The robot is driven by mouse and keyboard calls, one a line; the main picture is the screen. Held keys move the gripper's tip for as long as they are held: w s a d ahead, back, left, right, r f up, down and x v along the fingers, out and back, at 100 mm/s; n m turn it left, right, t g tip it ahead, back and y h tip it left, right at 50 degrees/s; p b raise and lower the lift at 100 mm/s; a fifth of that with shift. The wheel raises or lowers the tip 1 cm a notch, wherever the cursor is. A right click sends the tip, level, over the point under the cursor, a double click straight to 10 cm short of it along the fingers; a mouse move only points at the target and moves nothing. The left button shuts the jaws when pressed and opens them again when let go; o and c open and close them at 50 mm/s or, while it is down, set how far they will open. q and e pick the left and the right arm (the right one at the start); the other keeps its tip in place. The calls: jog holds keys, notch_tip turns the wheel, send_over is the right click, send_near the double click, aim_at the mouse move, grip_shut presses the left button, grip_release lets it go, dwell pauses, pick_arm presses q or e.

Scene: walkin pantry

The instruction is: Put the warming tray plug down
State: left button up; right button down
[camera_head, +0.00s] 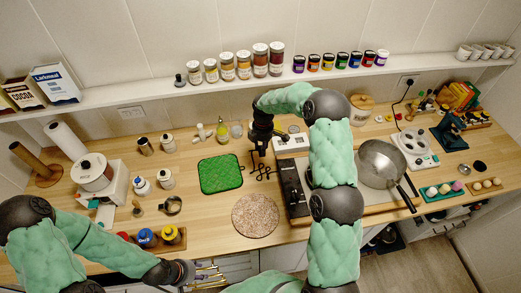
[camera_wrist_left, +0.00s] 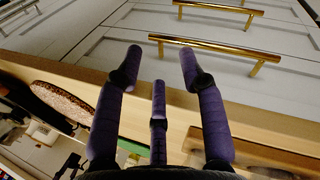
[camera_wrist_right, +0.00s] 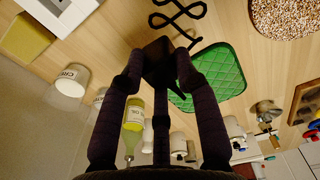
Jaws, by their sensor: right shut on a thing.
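The warming tray plug (camera_wrist_right: 158,62) is a dark block between the fingertips of my right gripper (camera_wrist_right: 160,70) in the right wrist view. A black looped cord (camera_wrist_right: 180,15) shows just past it. In the head view my right gripper (camera_head: 260,146) points down over the counter, beside the black-edged warming tray (camera_head: 293,188), and the cord (camera_head: 262,173) lies below it. The gripper hides most of the plug there. I cannot tell whether the plug touches the counter. My left gripper (camera_head: 190,272) is open and empty by the counter's front edge; its spread fingers (camera_wrist_left: 158,90) show in the left wrist view.
A green quilted mat (camera_head: 221,174) and a round speckled mat (camera_head: 255,215) lie left of the tray. A steel pan (camera_head: 380,163) stands to the right. A wall socket (camera_head: 131,113) is at the back left. Bare wood lies between the mats and the back bottles.

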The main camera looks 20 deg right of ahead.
aim_at(261, 146)
jog(key=w+f, duration=0.1)
jog(key=f, duration=0.1)
jog(key=w+d+f, duration=0.1)
jog(key=w+f, duration=0.3)
jog(key=shift+d, duration=0.35)
notch_tip(261, 146, down, 3)
jog(key=shift+w+f+p, duration=0.1)
jog(key=shift+p, duration=0.55)
jog(key=shift+f, duration=0.15)
jog(key=c, duration=0.9)
grip_release()
